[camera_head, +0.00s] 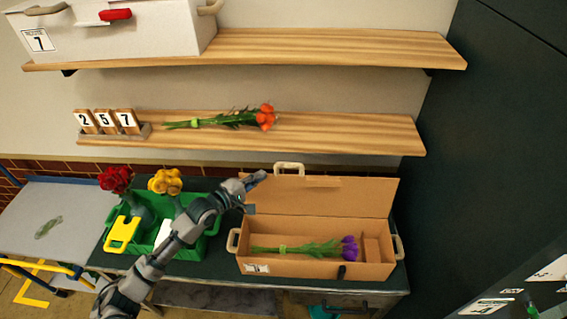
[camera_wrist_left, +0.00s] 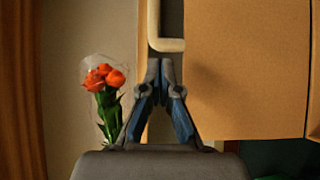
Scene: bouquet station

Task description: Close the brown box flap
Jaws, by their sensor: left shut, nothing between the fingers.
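The brown box (camera_head: 318,267) stands open on the dark green table, with a purple flower bunch (camera_head: 310,248) lying inside. Its flap (camera_head: 340,195) stands up at the back, with a pale handle (camera_head: 289,168) at its top edge. In the left wrist view the flap (camera_wrist_left: 245,70) fills the right side and the handle (camera_wrist_left: 168,44) is just beyond the fingertips. My left gripper (camera_head: 256,179) is shut and empty, near the flap's upper left corner. In the left wrist view its fingertips (camera_wrist_left: 160,65) are together; I cannot tell whether they touch the flap. My right gripper is not in view.
A green crate (camera_head: 213,226) with red and yellow flowers stands left of the box, partly behind my left arm. A wooden shelf (camera_head: 350,133) with orange flowers (camera_head: 264,117) and number blocks hangs above. A white box (camera_head: 120,32) sits on the higher shelf.

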